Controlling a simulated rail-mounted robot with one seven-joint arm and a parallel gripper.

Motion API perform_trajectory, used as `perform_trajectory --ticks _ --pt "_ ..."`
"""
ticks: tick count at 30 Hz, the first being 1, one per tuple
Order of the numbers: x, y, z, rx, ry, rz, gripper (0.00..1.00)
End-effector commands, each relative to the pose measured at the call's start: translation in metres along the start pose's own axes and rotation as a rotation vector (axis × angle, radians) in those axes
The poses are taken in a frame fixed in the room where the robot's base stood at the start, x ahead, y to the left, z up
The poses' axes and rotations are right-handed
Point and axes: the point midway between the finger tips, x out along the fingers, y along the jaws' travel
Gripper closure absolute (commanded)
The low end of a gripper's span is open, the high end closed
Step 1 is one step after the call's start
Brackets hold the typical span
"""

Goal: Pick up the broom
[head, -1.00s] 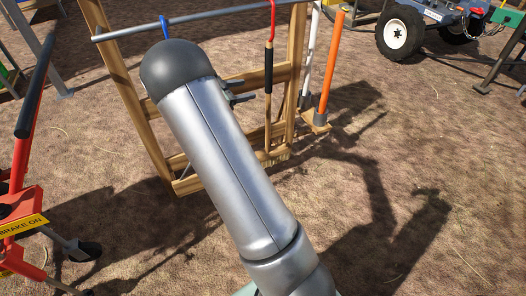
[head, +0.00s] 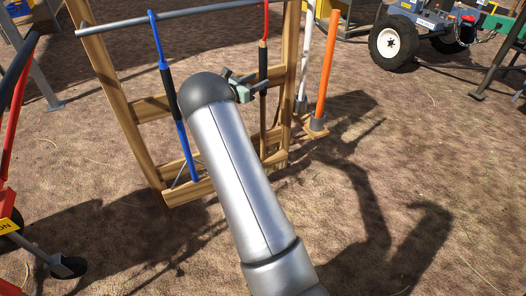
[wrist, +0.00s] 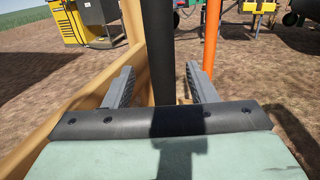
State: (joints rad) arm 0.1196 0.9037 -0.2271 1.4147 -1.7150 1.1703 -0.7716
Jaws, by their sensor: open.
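The tool that looks like the broom hangs in a wooden rack, with a red top, a black grip (head: 263,59) and a brown lower shaft. Its foot, with what look like pale bristles, is at the rack's lower right in the head view. My gripper (head: 257,84) is open beside the shaft, near the grip. In the wrist view, a dark upright handle (wrist: 161,50) stands between the two fingers of my gripper (wrist: 157,78), with gaps on both sides. Whether it is fully between the fingertips or just beyond them, I cannot tell.
A blue-handled tool (head: 178,115) hangs left of my arm on the same rack (head: 100,62). A white pole (head: 304,55) and an orange pole (head: 326,75) stand right of it. A wheeled cart (head: 430,25) is at back right. Open ground lies at right.

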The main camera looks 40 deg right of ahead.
Motion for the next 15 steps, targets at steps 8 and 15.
perform_trajectory --ticks 8,15 --pt "0.035 -0.004 -0.009 0.001 0.000 -0.004 0.49" --pt "0.053 -0.003 -0.005 0.001 0.001 0.000 0.49"
